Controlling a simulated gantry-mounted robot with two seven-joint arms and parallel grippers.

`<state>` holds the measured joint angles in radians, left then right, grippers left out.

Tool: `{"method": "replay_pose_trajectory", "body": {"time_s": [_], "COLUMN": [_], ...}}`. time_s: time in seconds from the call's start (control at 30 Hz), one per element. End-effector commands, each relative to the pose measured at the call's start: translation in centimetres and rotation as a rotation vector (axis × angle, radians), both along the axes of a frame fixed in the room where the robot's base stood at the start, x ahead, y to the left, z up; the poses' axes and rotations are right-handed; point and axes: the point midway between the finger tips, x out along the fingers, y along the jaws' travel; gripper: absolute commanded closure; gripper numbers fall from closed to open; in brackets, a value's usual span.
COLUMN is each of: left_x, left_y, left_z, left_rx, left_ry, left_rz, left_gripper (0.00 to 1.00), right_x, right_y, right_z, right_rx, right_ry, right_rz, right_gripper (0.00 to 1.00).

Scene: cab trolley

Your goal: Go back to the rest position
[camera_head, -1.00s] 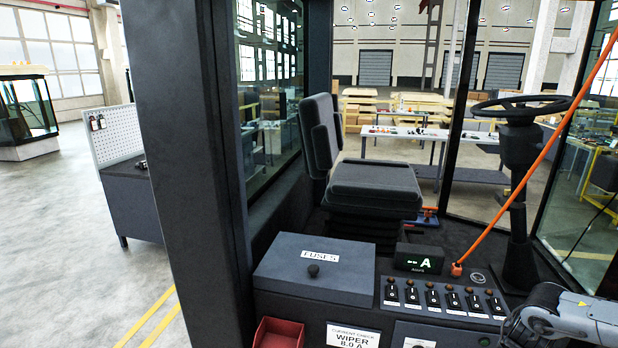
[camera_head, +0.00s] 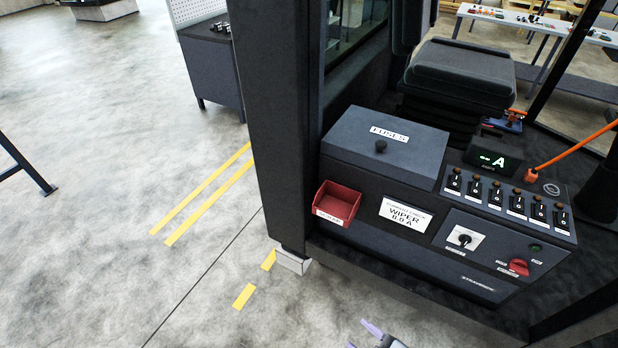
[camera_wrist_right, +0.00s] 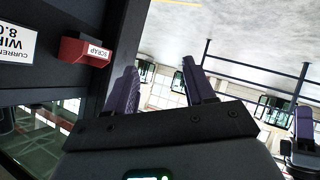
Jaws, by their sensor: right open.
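My right gripper (camera_head: 362,337) shows only at the bottom edge of the head view, with its purple fingertips in front of the cab console and below it. In the right wrist view the two purple fingers of this gripper (camera_wrist_right: 162,82) stand apart with nothing between them, so it is open and empty. At the right edge of the right wrist view is a dark part with a purple finger, which looks like my left gripper (camera_wrist_right: 303,125); I cannot tell if it is open. My left gripper is not in the head view.
The console carries a closed fuse box (camera_head: 385,150), a row of switches (camera_head: 507,196), a red scrap bin (camera_head: 338,203) and a red knob (camera_head: 518,267). A dark cab post (camera_head: 283,120) stands to the left. The floor (camera_head: 120,240) further left is largely clear.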

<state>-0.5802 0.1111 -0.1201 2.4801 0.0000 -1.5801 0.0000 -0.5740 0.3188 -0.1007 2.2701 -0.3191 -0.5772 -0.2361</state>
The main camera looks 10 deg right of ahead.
Motion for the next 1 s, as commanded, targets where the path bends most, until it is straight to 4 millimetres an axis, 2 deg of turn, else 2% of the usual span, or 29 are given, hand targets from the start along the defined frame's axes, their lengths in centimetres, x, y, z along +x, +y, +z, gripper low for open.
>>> {"method": "replay_pose_trajectory", "body": {"time_s": [0.03,0.1,0.23,0.4,0.53,0.57,0.6,0.77,1.0], "left_x": [0.0,0.0,0.0,0.0,0.0,0.0,-0.1,0.0,0.0], "left_y": [0.0,0.0,0.1,0.2,0.3,0.3,0.3,0.3,0.2], "left_z": [0.0,0.0,0.0,0.0,0.0,0.7,2.4,6.7,14.5], "left_rx": [0.0,0.001,0.004,0.01,0.013,0.014,0.015,0.013,0.01], "left_ry": [0.0,0.0,0.0,-0.001,0.0,0.001,0.008,0.0,-0.002], "left_rz": [0.0,-0.001,-0.003,-0.006,-0.008,-0.008,-0.008,-0.008,-0.006], "left_gripper": [0.61,0.61,0.61,0.61,0.61,0.61,0.61,0.61,0.61], "right_x": [0.1,-0.3,-2.1,-5.6,-8.9,-9.2,-9.1,-9.0,-9.0], "right_y": [0.0,-0.7,-2.2,-4.4,-5.5,-5.5,-5.5,-5.5,-5.5], "right_z": [1.0,1.6,1.9,1.3,-0.1,0.6,2.6,6.6,14.3], "right_rx": [0.042,0.076,0.109,0.092,0.061,0.065,0.066,0.064,0.063], "right_ry": [0.06,0.155,0.332,0.554,0.745,0.764,0.754,0.753,0.751], "right_rz": [-0.107,-0.232,-0.408,-0.568,-0.674,-0.694,-0.687,-0.684,-0.682], "right_gripper": [0.46,0.46,0.46,0.46,0.46,0.46,0.46,0.46,0.46]}}
